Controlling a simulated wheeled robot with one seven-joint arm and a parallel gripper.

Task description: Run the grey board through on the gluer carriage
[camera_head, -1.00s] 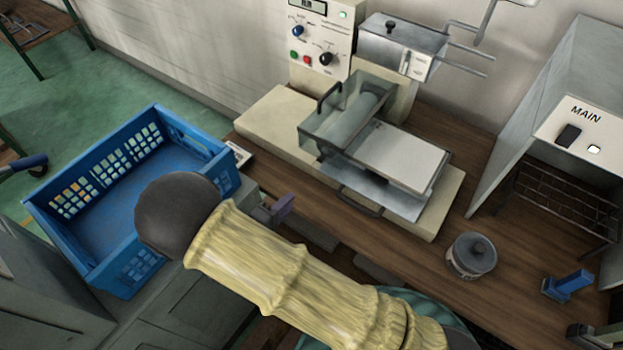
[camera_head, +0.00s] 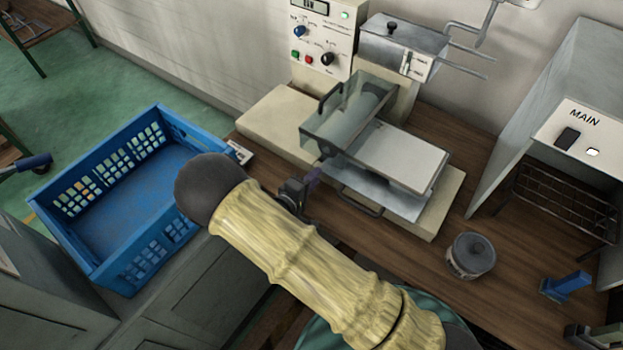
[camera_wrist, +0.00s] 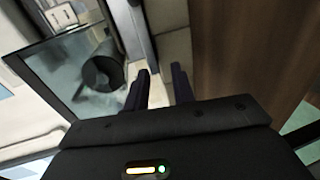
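The gluer (camera_head: 350,85) stands against the wall with a clear guard (camera_head: 348,118) over its roller. The metal carriage (camera_head: 375,188) sits on the beige base, to the right of the guard. A flat pale grey board (camera_head: 400,158) lies on it, its left end close to the guard. A dark bar handle (camera_head: 360,204) is on the carriage's near side. My gripper (camera_head: 314,180) is just left of the carriage, near the guard's lower left corner. In the wrist view its two dark fingers (camera_wrist: 161,80) are apart with nothing seen between them. The guard (camera_wrist: 70,65) fills the left there.
A blue crate (camera_head: 110,262), empty as far as I see, stands at left. A lidded pot (camera_head: 471,255) and a blue tool (camera_head: 566,285) are on the wooden bench at right. A grey cabinet marked MAIN (camera_head: 580,135) bounds the right side.

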